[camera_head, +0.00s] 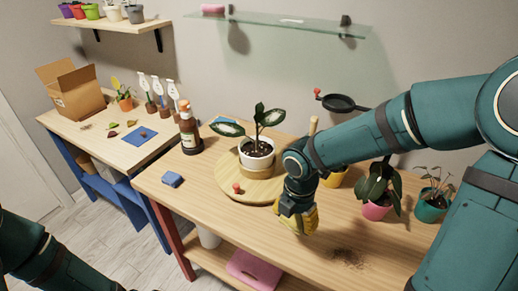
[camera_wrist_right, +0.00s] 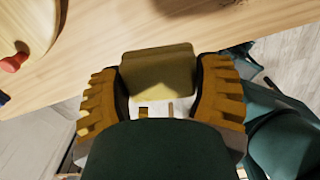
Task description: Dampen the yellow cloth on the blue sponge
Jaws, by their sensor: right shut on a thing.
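The blue sponge (camera_head: 172,180) lies on the front left part of the wooden table, apart from my right gripper. My right gripper (camera_head: 298,222) is over the front middle of the table, in front of the round wooden board and to the right of the sponge. In the right wrist view its ridged orange fingers are shut on the yellow cloth (camera_wrist_right: 160,72), which shows as a folded, olive-yellow block between them. In the head view the cloth is hard to tell from the fingers. My left arm shows at the lower left, but its gripper is out of view.
A round wooden board (camera_head: 227,184) with a potted plant (camera_head: 257,152) and a red knob (camera_head: 237,187) is behind the gripper. A brown bottle (camera_head: 189,132) stands behind the sponge. Pink (camera_head: 376,208) and teal (camera_head: 430,210) pots stand right. Spilled soil (camera_head: 348,258) lies near the front.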

